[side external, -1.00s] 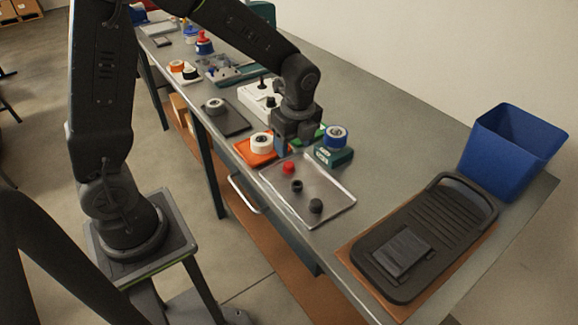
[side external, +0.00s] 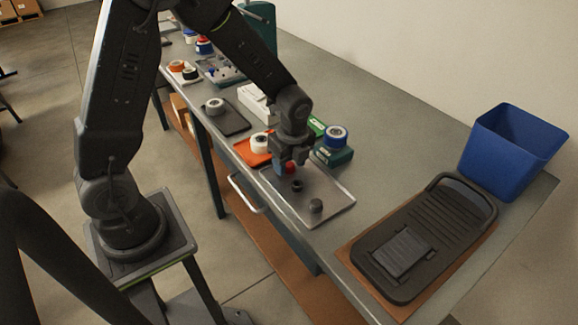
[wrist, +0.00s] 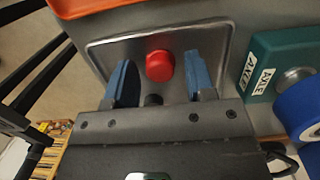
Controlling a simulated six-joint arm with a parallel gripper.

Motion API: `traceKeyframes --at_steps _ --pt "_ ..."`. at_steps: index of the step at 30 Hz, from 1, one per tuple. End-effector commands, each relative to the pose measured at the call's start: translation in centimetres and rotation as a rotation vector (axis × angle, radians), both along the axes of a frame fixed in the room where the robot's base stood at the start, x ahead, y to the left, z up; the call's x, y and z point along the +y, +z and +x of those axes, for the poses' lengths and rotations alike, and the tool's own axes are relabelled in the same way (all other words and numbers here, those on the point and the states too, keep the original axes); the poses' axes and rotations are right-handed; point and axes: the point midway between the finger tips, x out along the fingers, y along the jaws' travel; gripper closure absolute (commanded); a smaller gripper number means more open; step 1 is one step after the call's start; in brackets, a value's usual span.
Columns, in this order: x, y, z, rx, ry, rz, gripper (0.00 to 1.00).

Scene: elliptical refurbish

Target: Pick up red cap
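The red cap (wrist: 160,66) sits on the metal tray (side external: 335,193), near the tray's far left corner in the side external view. It is partly hidden there by my gripper (side external: 289,168). In the wrist view my gripper (wrist: 163,82) is open, with its two blue fingers apart. The red cap shows between and slightly beyond the fingertips, and nothing is held. A black cap (side external: 297,186) and a dark grey cap (side external: 316,206) also lie on the tray. In the wrist view a dark cap (wrist: 153,100) is partly hidden behind the gripper body.
A green AXLE box (side external: 333,155) with a blue tape roll (side external: 336,136) stands right of the gripper. An orange tray (side external: 250,152) with a white roll (side external: 260,141) is at its left. A black slotted board (side external: 440,235) and blue bin (side external: 515,140) are farther right.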

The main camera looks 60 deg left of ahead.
Motion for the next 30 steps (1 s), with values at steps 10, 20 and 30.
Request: traceKeyframes --at_steps 10,20,30 --pt "0.0 0.0 0.0 0.0 0.0 0.0 0.84" --pt "0.0 0.1 0.0 -0.001 0.0 0.0 0.91" --pt "0.0 3.7 0.1 -0.006 0.0 0.0 0.91"
